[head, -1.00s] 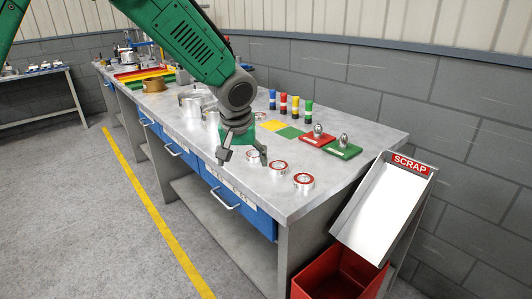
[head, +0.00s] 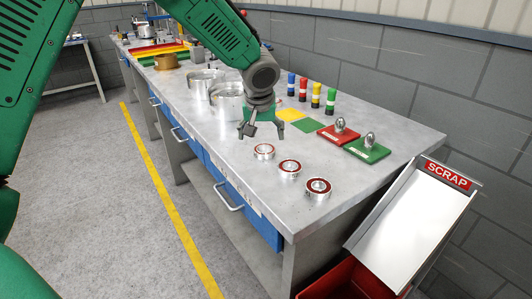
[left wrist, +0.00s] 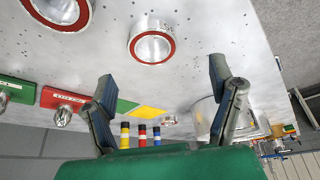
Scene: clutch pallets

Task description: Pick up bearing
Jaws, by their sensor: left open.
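Three bearings with red rings stand in a slanting row near the table's front edge in the head view: the far one (head: 264,151), the middle one (head: 290,168) and the near one (head: 318,188). My left gripper (head: 263,133) is open and empty, above the table just behind the far bearing. In the left wrist view, my open left gripper (left wrist: 161,85) has nothing between its fingers. One bearing (left wrist: 152,42) lies beyond the fingers there, and another (left wrist: 62,10) is cut by the top edge. My right gripper is not in view.
Silver cylindrical housings (head: 228,104) stand left of the gripper. Red (head: 341,136) and green (head: 367,151) plates hold metal parts. Yellow (head: 290,114) and green (head: 307,125) squares lie before several coloured cylinders (head: 315,95). A scrap chute (head: 410,225) stands at the table's right end.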

